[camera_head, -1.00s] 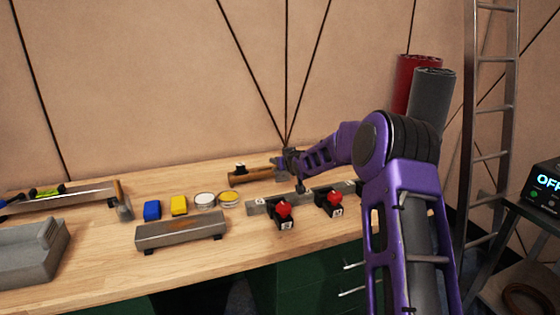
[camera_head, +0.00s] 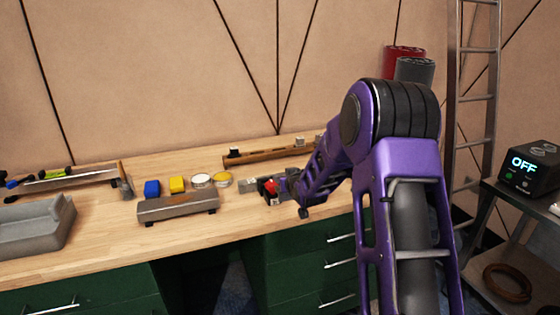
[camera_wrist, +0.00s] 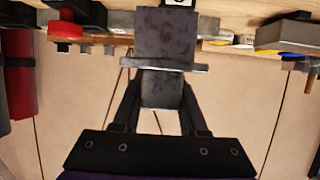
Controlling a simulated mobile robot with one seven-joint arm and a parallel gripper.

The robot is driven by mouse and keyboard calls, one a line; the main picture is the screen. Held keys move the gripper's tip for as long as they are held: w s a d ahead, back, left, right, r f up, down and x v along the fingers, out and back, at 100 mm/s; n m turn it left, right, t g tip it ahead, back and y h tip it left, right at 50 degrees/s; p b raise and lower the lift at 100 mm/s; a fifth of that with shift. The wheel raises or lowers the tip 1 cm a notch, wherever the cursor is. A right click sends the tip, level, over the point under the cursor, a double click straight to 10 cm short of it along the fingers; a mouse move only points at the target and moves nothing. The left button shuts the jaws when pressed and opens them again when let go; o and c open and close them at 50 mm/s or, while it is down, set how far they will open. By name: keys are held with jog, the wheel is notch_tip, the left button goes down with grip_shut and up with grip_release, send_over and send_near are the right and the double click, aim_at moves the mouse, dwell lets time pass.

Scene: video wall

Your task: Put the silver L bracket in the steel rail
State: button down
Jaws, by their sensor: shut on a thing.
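My gripper (camera_wrist: 160,105) is shut on a dark silvery piece, which looks like the L bracket (camera_wrist: 165,35), with a square plate and a thin bright edge across it. In the head view my gripper (camera_head: 291,184) is beside a red-topped clamp (camera_head: 271,187), and the bracket cannot be made out there. The steel rail (camera_head: 250,184) lies along the bench, and its left end shows. My arm hides its right part. I cannot tell whether the bracket touches the rail.
A long brown bar (camera_head: 265,156) lies behind. The bench front left of the rail has clear room.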

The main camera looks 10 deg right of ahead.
jog(key=s+f, duration=0.4)
jog(key=s, duration=0.5)
jog(key=s+f+m+h, duration=0.1)
jog(key=s+f, duration=0.3)
jog(key=s, duration=0.5)
jog(key=shift+s+d+m+h, duration=0.2)
jog(key=shift+d+m+h, duration=0.05)
jog(key=shift+m+h, duration=0.05)
jog(key=shift+w+r, duration=0.1)
jog(key=shift+r, duration=0.05)
